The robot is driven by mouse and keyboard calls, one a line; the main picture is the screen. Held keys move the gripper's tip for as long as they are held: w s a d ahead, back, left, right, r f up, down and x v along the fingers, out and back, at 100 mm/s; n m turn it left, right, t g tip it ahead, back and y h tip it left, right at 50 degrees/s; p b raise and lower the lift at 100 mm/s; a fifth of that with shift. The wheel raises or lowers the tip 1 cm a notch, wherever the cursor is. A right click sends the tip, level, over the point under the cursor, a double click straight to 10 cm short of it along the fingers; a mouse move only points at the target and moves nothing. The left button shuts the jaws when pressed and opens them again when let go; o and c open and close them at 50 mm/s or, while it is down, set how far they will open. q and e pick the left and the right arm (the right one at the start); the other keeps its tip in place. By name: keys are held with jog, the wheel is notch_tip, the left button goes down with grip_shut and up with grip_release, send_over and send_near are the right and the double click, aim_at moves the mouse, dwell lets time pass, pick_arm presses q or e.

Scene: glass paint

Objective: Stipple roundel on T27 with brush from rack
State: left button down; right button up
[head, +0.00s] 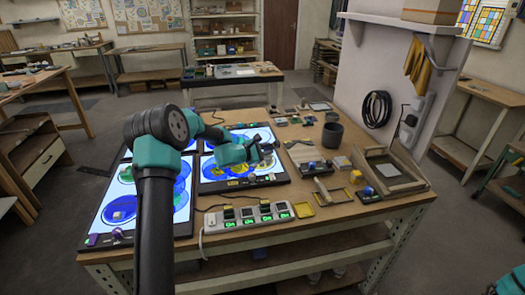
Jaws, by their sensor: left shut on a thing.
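My left gripper (262,153) is low over the right-hand light panel (288,171), above its blue and green glass pieces (212,170). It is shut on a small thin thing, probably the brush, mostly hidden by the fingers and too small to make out. I cannot tell whether it touches the glass. The left-hand light panel (104,215) carries more blue, green and yellow glass, partly hidden behind my arm. I cannot read a T27 label or single out the roundel. My right gripper is not in view.
A power strip (246,219) with green displays lies along the bench's front. A dark cup (332,135) and a wooden tray (424,184) stand at the right.

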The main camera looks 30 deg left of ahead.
pick_arm(q)
jog(key=shift+f, duration=0.15)
jog(key=shift+f, duration=0.6)
jog(key=shift+f, duration=0.35)
dwell(1.5)
jog(key=shift+r, duration=0.1)
jog(key=shift+r, duration=1.05)
jog(key=shift+w, duration=0.15)
jog(key=shift+w+a, duration=0.15)
jog(key=shift+w, duration=0.7)
jog(key=shift+w+a, duration=0.15)
jog(key=shift+w, duration=0.7)
